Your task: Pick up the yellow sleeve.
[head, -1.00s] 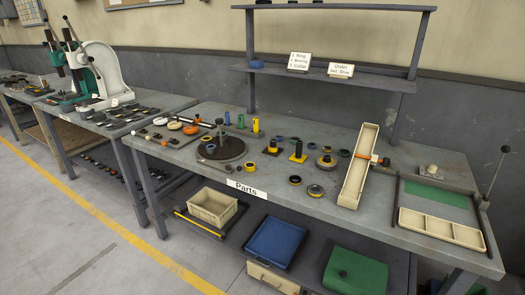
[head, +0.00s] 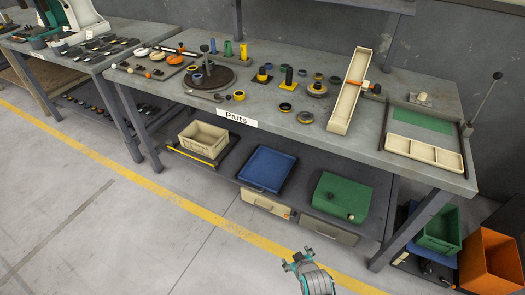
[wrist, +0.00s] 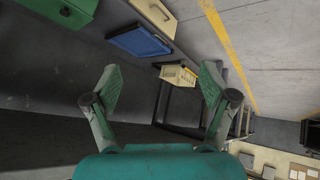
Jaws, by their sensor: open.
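A small upright yellow cylinder (head: 244,51), which looks like the yellow sleeve, stands at the back of the Parts bench in the head view, right of a blue cylinder (head: 228,48) and a green one (head: 213,46). A short yellow ring-like part (head: 239,95) lies nearer the front edge. My gripper (head: 298,258) is in front of the bench, well away from the yellow parts. In the wrist view my gripper (wrist: 161,72) is open with nothing between its fingers. No yellow sleeve shows there.
The bench (head: 300,130) carries a dark round plate (head: 208,80), black posts and a sloping cream tray (head: 350,92). Below are a cream bin (head: 203,140), a blue tray (head: 266,168) and a green box (head: 341,197). An orange bin (head: 490,262) stands right. Floor in front is clear.

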